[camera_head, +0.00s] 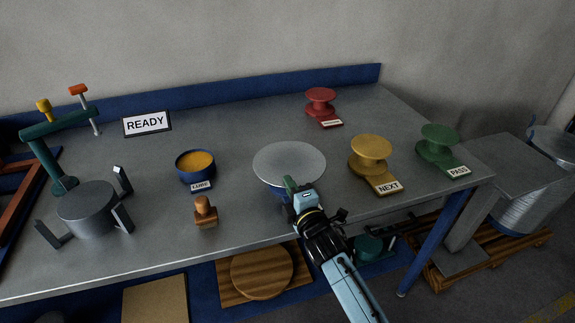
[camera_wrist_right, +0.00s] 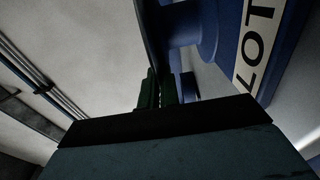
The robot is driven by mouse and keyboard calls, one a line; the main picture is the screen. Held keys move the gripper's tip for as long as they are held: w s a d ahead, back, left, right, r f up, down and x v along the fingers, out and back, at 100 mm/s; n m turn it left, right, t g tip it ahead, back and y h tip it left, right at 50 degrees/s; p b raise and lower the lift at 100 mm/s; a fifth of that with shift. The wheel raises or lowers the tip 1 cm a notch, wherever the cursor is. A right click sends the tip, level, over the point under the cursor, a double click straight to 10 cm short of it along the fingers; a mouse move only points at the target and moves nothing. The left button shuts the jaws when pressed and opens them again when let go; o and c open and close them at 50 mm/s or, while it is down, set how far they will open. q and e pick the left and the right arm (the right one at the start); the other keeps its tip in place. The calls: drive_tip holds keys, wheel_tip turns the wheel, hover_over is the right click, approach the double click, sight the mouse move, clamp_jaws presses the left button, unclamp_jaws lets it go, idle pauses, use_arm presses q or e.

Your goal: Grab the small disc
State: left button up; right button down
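A thin light-grey disc (camera_head: 289,160) lies flat on a blue stand that mostly hides beneath it. My right gripper (camera_head: 292,187) is at the disc's front edge, with one green fingertip over the rim. In the right wrist view the green fingers (camera_wrist_right: 158,90) are close together, with the dark edge of the disc (camera_wrist_right: 154,35) running in between them. The blue stand (camera_wrist_right: 210,25) with a label reading LOT is close beside the fingers there. My left gripper is not in view.
A yellow knob-shaped stand (camera_head: 371,150), a green one (camera_head: 437,140) and a red one (camera_head: 320,97) stand right and behind. A blue bowl (camera_head: 195,170), a wooden stamp (camera_head: 205,211) and a grey three-pronged fixture (camera_head: 87,208) stand left. The table's front edge is close below the gripper.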

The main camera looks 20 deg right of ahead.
drive_tip(key=shift+r, duration=0.1)
drive_tip(key=shift+r+p, duration=1.75)
